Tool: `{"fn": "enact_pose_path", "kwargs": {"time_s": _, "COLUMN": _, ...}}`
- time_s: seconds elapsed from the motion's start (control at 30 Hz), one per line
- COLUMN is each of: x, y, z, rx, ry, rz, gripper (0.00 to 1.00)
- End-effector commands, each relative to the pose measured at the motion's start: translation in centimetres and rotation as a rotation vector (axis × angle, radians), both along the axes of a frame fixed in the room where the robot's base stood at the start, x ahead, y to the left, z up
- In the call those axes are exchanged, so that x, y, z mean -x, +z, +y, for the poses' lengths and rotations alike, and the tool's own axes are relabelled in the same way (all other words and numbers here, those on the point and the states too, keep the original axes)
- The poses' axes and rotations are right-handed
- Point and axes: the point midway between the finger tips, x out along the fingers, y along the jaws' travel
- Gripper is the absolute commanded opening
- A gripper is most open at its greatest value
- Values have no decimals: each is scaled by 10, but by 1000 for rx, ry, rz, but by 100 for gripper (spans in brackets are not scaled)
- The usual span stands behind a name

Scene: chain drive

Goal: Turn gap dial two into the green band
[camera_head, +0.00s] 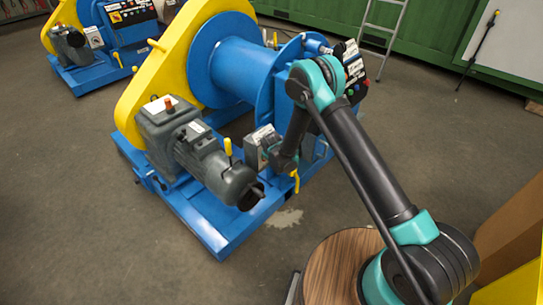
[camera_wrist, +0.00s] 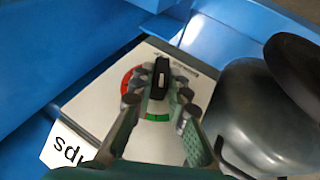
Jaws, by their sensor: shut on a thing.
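In the wrist view a black dial knob (camera_wrist: 160,78) with a small white mark sits on a pale plate (camera_wrist: 85,105). A red arc (camera_wrist: 127,80) lies left of the knob and a short green band (camera_wrist: 158,117) lies below it. My gripper (camera_wrist: 163,77) has its fingers on both sides of the knob, shut on it. The fingers cover parts of the dial's scale. In the head view my gripper (camera_head: 275,155) is at a small grey box (camera_head: 261,138) on the blue winch frame; the dial's face is hidden there.
A dark rounded body (camera_wrist: 265,115) stands close to the right of my gripper in the wrist view. The head view shows a grey motor (camera_head: 215,168), a yellow guard (camera_head: 160,75), a blue drum (camera_head: 240,65) and a yellow-handled lever (camera_head: 228,148) nearby.

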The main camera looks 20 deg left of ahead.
Motion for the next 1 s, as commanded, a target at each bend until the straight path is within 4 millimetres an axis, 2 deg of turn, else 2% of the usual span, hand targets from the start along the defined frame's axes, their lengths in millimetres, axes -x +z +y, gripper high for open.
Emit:
{"fn": "enact_pose_path", "kwargs": {"time_s": 0.43, "x": 4, "y": -3, "z": 2, "rx": 106, "ry": 2, "rz": -254, "gripper": 0}}
{"fn": "enact_pose_path", "kwargs": {"time_s": 1.0, "x": 4, "y": -3, "z": 1, "rx": 129, "ry": -1, "rz": -310, "gripper": 0}}
